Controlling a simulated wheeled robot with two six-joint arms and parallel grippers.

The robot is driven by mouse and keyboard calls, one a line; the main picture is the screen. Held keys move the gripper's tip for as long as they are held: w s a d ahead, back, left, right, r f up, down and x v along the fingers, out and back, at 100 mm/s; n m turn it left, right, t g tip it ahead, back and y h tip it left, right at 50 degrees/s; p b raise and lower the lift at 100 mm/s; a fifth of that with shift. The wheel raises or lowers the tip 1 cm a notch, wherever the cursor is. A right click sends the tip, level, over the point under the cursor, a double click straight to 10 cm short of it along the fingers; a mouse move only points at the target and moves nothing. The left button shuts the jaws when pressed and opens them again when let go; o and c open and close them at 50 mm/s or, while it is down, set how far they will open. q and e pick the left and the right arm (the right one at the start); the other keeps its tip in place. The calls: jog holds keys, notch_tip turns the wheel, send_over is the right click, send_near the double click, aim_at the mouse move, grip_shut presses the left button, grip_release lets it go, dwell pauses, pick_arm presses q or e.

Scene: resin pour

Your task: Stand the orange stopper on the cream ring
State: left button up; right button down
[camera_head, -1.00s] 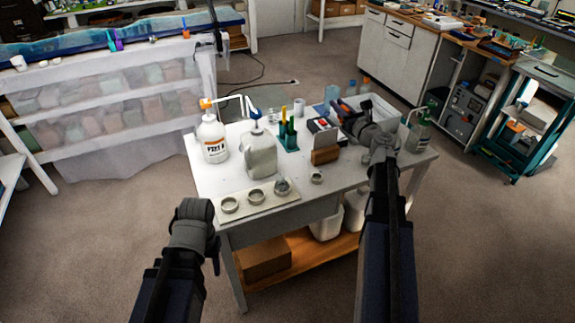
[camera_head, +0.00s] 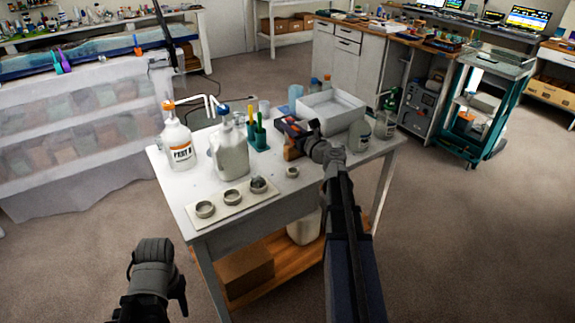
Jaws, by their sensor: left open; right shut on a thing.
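My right gripper (camera_head: 306,134) reaches over the white table's back right part, beside a dark red and black item (camera_head: 290,127) and an orange-brown block (camera_head: 291,151). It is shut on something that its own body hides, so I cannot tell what. No orange stopper is clearly recognisable. Three ring-shaped pieces (camera_head: 205,209) sit on a cream board (camera_head: 233,207) at the table's front left; a small round piece (camera_head: 292,171) stands apart to their right. I cannot tell which is the cream ring. My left gripper (camera_head: 152,268) is open and empty, in front of the table.
An orange-capped bottle (camera_head: 177,143) and a blue-capped jug (camera_head: 229,153) stand behind the board. A green holder (camera_head: 257,137) is beside the jug. The front right tabletop looks fairly clear.

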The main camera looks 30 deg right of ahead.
jog(key=f+b, duration=0.2)
jog(key=f, duration=0.1)
jog(key=f+b, duration=0.2)
jog(key=f, duration=0.1)
jog(key=w+f+b, duration=0.1)
jog(key=f+b, duration=0.2)
jog(key=shift+f, duration=0.3)
pick_arm(q)
notch_tip(320, 180, down, 10)
jog(key=shift+r, duration=0.25)
jog(key=shift+f, duration=0.1)
jog(key=shift+f+b, duration=0.85)
jog(key=shift+b, duration=0.1)
pick_arm(e)
jog(key=shift+f, duration=0.85)
pick_arm(q)
jog(key=shift+f, duration=0.25)
pick_arm(e)
jog(key=shift+f, duration=0.25)
pick_arm(q)
jog(key=shift+f+b, duration=0.6)
jog(key=shift+b, duration=0.25)
pick_arm(e)
jog(key=shift+f, duration=0.6)
pick_arm(q)
jog(key=shift+f, duration=0.25)
pick_arm(e)
jog(key=shift+f, duration=0.25)
